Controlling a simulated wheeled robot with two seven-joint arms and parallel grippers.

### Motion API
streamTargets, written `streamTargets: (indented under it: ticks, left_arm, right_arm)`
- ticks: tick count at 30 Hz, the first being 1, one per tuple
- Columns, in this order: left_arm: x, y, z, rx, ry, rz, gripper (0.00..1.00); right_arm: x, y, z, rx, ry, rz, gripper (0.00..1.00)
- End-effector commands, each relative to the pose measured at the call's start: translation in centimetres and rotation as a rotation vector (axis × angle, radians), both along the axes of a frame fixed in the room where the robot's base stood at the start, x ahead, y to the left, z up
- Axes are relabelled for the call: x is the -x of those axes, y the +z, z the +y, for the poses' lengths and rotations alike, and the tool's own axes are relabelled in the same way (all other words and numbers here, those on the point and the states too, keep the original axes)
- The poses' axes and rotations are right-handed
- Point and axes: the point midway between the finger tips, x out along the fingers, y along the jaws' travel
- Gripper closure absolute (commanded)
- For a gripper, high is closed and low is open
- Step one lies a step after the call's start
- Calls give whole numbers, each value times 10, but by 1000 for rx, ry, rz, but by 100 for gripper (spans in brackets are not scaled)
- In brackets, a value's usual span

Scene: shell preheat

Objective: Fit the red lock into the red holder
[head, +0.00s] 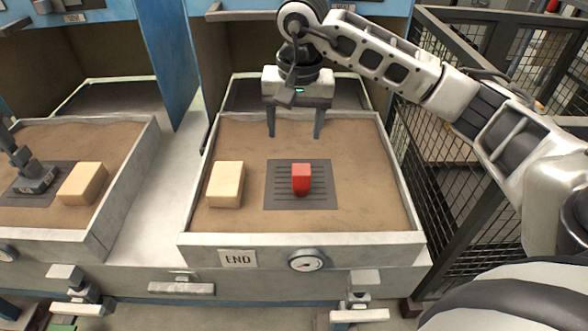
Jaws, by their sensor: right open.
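A single red piece (301,180) stands on a dark slotted plate (281,200) in the middle of the right sand tray. It has a lighter flat top and a darker, rounded lower front. I cannot tell whether it is the red lock, the red holder or both together. My right gripper (294,135) hangs over the back of that tray, behind the red piece and apart from it. Its fingers point down, open and wide apart, with nothing between them. My left gripper does not show.
A cream block (226,184) lies left of the plate. The tray's rim (300,238) carries an END sign (238,259) and a gauge (306,261). The left tray holds another cream block (82,183) and a dark grey device (36,178). A mesh fence (440,160) stands at right.

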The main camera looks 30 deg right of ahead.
Motion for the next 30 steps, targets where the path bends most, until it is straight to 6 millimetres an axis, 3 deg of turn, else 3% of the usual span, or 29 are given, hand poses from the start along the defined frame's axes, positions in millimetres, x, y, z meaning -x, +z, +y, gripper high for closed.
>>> streamTargets:
  ticks: [4, 15, 25, 30]
  left_arm:
    - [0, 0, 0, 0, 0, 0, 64]
    - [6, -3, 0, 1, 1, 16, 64]
    - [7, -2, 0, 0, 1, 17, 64]
    - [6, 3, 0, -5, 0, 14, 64]
  right_arm:
    - [-3, 1, -20, 77, 4, -5, 36]
    - [-10, -74, -23, 74, 5, -4, 36]
    - [-12, -103, -25, 72, 5, -6, 36]
    - [-10, -129, -25, 71, 5, -3, 36]
